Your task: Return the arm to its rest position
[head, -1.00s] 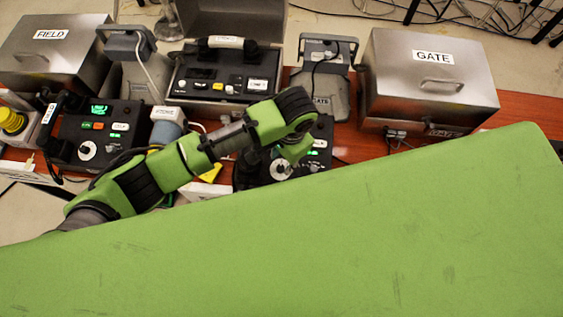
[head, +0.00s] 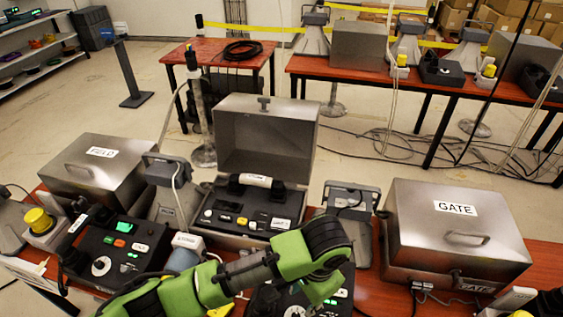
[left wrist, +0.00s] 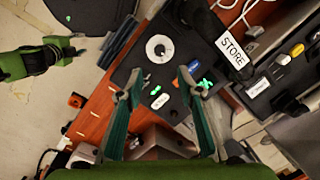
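My green and black left arm (head: 250,270) enters the head view from the bottom, reaching right in front of the desk consoles; its fingers do not show there. In the left wrist view my left gripper (left wrist: 160,82) has its two grey-green fingers spread apart with nothing between them. Beyond the fingers is a black console with a white round knob (left wrist: 160,48) and lit green buttons. A dark handset with a STORE label (left wrist: 232,52) lies beside it.
On the front desk stand a metal FIELD box (head: 100,170), a metal GATE box (head: 455,230), an open metal case (head: 265,135) and a black console (head: 125,250). A yellow button (head: 38,220) is at left.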

